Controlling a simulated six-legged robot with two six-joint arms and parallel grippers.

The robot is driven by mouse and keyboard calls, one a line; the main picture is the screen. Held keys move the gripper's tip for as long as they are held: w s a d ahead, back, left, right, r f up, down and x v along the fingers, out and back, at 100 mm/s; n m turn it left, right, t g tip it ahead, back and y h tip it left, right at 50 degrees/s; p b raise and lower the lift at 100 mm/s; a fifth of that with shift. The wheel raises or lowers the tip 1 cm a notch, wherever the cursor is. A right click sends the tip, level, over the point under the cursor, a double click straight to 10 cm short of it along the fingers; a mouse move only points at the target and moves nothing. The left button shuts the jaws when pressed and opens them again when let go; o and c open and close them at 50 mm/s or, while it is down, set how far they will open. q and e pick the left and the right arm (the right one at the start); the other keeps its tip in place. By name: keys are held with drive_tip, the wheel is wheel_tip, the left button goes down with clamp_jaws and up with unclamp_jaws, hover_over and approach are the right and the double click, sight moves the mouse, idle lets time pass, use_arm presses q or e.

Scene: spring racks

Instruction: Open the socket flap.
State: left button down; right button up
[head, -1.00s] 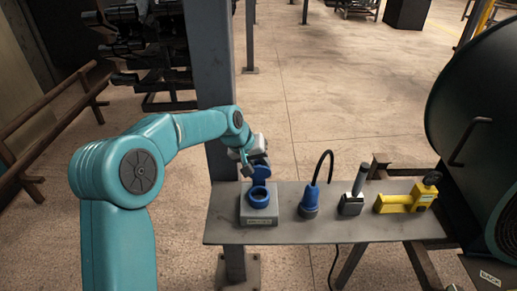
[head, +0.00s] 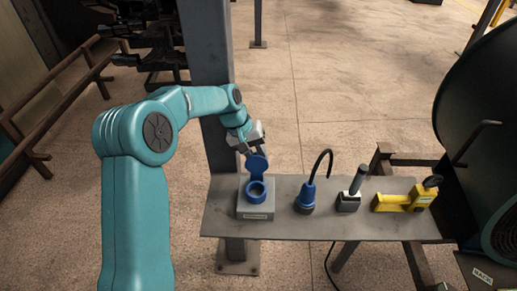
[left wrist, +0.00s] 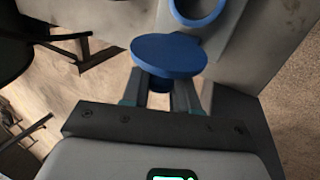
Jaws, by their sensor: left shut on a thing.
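The blue socket (head: 256,191) sits on a grey box at the left end of the shelf, its round mouth uncovered. Its round blue flap (head: 257,167) stands raised at the back of the mouth. My left gripper (head: 251,150) is at the flap's upper edge, behind the socket. In the left wrist view the flap (left wrist: 168,55) lies just beyond my two fingertips (left wrist: 162,88), and part of the socket ring (left wrist: 198,10) shows past it. The fingers are shut on the flap's edge; the exact contact is partly hidden under the disc. My right gripper is not in view.
A blue plug (head: 306,196) with a black cable, a grey block with a handle (head: 349,199) and a yellow tool (head: 405,201) stand along the grey shelf (head: 300,226). A grey post (head: 207,70) rises behind its left end. A dark drum (head: 485,130) is at right.

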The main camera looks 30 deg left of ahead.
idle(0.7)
use_arm(q)
drive_tip(key=c, duration=1)
unclamp_jaws()
drive_tip(key=shift+r, duration=0.1)
drive_tip(key=shift+o, duration=0.2)
drive_tip(key=shift+a+r, duration=0.25)
drive_tip(key=shift+r, duration=0.1)
drive_tip(key=v, duration=0.7)
drive_tip(key=shift+b, duration=0.35)
drive_tip(key=shift+s+d, duration=0.1)
